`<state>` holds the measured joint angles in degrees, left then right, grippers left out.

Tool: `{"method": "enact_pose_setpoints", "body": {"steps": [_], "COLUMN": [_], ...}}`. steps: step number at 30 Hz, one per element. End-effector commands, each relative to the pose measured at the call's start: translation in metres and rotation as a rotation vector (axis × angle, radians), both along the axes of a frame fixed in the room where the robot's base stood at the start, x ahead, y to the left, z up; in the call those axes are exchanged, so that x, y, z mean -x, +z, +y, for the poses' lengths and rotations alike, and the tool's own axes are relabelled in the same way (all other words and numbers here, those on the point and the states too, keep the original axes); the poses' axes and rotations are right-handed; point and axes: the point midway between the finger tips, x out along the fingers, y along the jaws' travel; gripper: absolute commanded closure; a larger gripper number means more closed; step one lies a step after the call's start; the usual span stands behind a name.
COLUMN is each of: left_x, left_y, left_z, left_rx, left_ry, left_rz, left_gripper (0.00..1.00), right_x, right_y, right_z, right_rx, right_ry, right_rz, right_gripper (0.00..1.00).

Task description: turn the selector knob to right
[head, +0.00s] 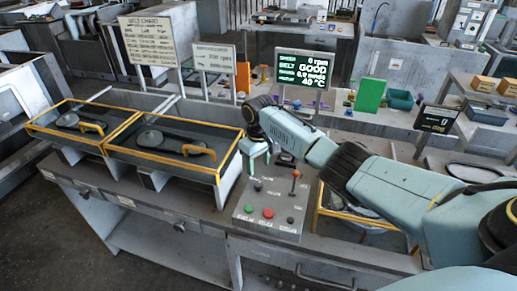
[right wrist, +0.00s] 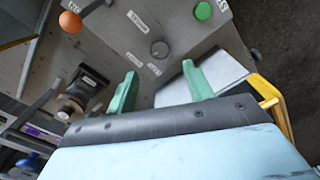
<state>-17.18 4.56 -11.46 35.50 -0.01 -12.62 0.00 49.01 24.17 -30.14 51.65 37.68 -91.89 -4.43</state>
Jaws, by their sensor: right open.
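The selector knob (right wrist: 159,48) is a small dark round knob on the grey control panel (right wrist: 190,28), with small white labels around it. In the head view the control panel (head: 262,226) stands at the bench front. My right gripper (head: 258,165) reaches down over the back of this panel. In the right wrist view its green fingers (right wrist: 160,69) are spread apart, with the knob just beyond and between the fingertips, not gripped. Which way the knob points is too small to tell. My left gripper is not in view.
The panel also has a green button (head: 249,209), a red button (head: 268,213) and an orange-tipped lever (head: 295,174) close to my right gripper. Yellow-edged trays (head: 160,165) lie to the left. A lit display (head: 303,68) stands behind.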

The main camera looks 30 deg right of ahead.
Motion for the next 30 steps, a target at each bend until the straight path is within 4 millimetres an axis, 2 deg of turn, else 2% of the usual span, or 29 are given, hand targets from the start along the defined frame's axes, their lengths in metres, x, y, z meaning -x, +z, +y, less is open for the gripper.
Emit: {"method": "enact_pose_setpoints", "body": {"steps": [3, 10, 17, 30], "left_x": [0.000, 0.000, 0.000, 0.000], "left_y": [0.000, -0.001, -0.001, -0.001], "left_z": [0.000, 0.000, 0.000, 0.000], "left_rx": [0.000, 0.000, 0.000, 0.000], "left_ry": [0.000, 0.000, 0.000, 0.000], "left_rz": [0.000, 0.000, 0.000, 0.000], "left_gripper": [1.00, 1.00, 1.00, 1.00], "right_x": [-0.001, 0.000, 0.000, 0.002], "right_y": [0.025, 0.052, 0.057, 0.052], "right_z": [0.000, 0.000, 0.000, 0.003], "right_rx": [0.000, 0.000, -0.001, 0.000], "right_ry": [0.000, 0.001, 0.000, 0.007], "right_rz": [-0.003, -0.001, 0.001, 0.002], "right_gripper": [0.48, 0.48, 0.48, 0.48]}}
